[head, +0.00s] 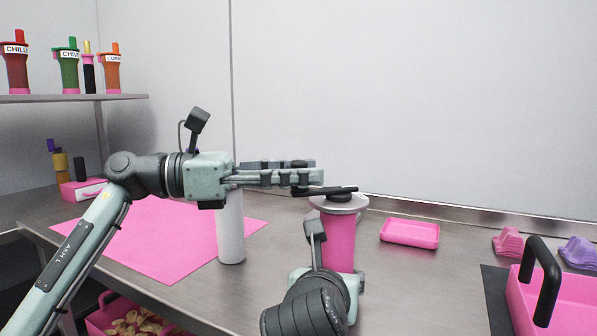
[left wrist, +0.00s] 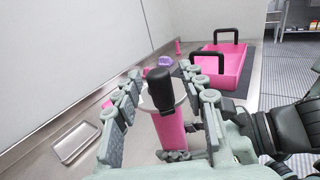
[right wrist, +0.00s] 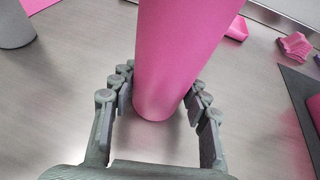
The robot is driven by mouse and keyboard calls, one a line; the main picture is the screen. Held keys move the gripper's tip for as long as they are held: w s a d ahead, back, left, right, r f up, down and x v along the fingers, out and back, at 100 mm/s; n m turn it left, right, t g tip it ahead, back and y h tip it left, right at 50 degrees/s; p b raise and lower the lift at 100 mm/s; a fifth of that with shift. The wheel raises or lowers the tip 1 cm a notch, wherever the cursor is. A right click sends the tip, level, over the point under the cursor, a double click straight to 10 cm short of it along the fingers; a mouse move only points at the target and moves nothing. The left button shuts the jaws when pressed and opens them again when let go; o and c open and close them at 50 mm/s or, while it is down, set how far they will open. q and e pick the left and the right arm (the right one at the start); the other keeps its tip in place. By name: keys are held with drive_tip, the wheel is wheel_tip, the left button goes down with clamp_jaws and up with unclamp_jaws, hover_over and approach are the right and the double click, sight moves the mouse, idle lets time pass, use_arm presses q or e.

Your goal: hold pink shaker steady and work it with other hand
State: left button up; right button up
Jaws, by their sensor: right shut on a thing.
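The pink shaker (head: 340,243) stands upright on the metal counter, with a pale round lid (head: 349,207) and a black crank (head: 335,190) on top. My right gripper (head: 335,272) is shut on its lower body; in the right wrist view its fingers (right wrist: 158,98) lie on both sides of the pink body (right wrist: 180,50). My left gripper (head: 318,176) reaches in level from the left at lid height. In the left wrist view its fingers (left wrist: 163,82) are spread, with the black crank knob (left wrist: 160,90) between them; contact cannot be told.
A white cylinder (head: 231,235) stands left of the shaker, partly behind my left gripper. A pink mat (head: 150,240) lies at left, a small pink tray (head: 409,233) behind right. A pink crate (head: 575,300) with black handles stands at front right. Labelled shakers line a shelf (head: 75,97).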

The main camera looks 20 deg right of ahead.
use_arm(q)
clamp_jaws()
drive_tip(key=shift+t, duration=0.3)
drive_tip(key=shift+s+d+f+n+t+y, duration=0.1)
drive_tip(key=shift+s+d+n+t+y, duration=0.5)
drive_tip(key=shift+n+t, duration=1.35)
drive_tip(key=shift+s+d+n+t+y, duration=0.15)
drive_tip(key=shift+s+n+t+y, duration=0.95)
drive_tip(key=shift+t, duration=1.5)
drive_tip(key=shift+s+d+f+n+t+y, duration=0.1)
drive_tip(key=shift+s+d+n+t+y, duration=0.45)
drive_tip(key=shift+n+t, duration=1.5)
drive_tip(key=shift+s+a+t, duration=0.15)
drive_tip(key=shift+t, duration=0.25)
drive_tip(key=shift+o, duration=0.3)
unclamp_jaws()
drive_tip(key=shift+r, duration=0.15)
